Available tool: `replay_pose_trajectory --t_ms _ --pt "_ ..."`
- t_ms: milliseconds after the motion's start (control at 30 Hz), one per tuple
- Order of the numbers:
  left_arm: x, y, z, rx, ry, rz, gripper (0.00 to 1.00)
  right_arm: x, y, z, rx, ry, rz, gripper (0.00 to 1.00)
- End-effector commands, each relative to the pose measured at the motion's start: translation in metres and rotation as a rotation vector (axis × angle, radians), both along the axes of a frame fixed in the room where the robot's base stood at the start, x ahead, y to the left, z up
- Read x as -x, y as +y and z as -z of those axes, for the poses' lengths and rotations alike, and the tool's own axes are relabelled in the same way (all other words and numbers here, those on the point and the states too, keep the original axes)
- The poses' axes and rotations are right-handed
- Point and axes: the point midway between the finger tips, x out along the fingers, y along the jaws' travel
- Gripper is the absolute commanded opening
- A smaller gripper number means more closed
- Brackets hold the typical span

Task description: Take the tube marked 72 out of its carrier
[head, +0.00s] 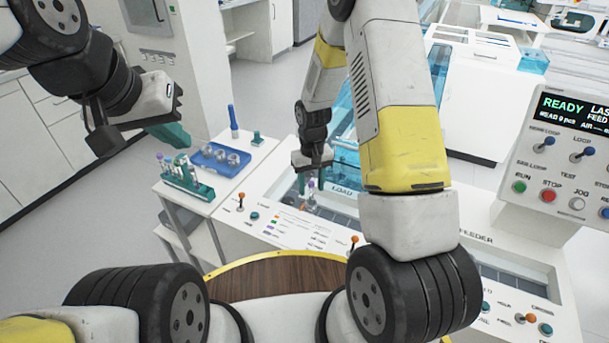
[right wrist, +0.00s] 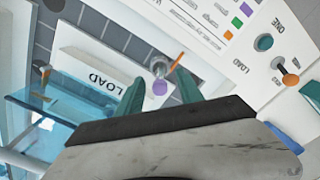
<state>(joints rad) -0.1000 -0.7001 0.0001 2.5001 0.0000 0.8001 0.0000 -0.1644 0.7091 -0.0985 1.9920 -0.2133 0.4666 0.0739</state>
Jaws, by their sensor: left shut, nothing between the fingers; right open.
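A tube with a purple cap (right wrist: 160,88) stands in a small grey round carrier (right wrist: 160,66) at the loading spot of the feeder. The tube's number cannot be read. The same purple cap (head: 311,183) shows small in the head view, just below my right gripper (head: 309,178). My right gripper is open, its two teal fingers on either side of the cap as seen in the right wrist view; contact cannot be told. My left gripper (head: 167,135) is shut and empty, up in the air at the left above the side table.
A teal rack (head: 190,187) with several tubes and a blue tray (head: 205,163) with round carriers stand on the side table at left. Clear blue covers (head: 346,158) lie beside my right gripper. Orange-topped levers (head: 240,197) stick up from the panel. A control panel reads READY.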

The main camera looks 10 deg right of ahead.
Motion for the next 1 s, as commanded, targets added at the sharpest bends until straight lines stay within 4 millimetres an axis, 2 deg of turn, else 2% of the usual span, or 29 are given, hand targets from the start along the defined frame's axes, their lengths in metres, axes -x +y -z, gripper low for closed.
replay_pose_trajectory --t_ms 100,200,467,700,1000 --pt "0.000 0.000 0.000 0.000 0.000 0.000 0.00 -0.002 0.000 0.019 0.001 0.003 0.000 0.44" --pt "0.000 0.000 0.000 0.000 0.000 0.000 0.00 -0.002 0.000 0.028 0.000 0.002 0.000 0.44" --pt "0.000 0.000 0.000 0.000 0.000 0.000 0.00 -0.002 0.000 0.030 0.000 0.000 0.001 0.44" --pt "0.000 0.000 0.000 0.000 0.000 0.000 0.00 -0.002 0.000 0.030 0.000 0.000 0.001 0.00" --pt "0.000 0.000 0.000 0.000 0.000 0.000 0.00 -0.002 0.000 0.028 0.000 -0.001 0.001 0.00"
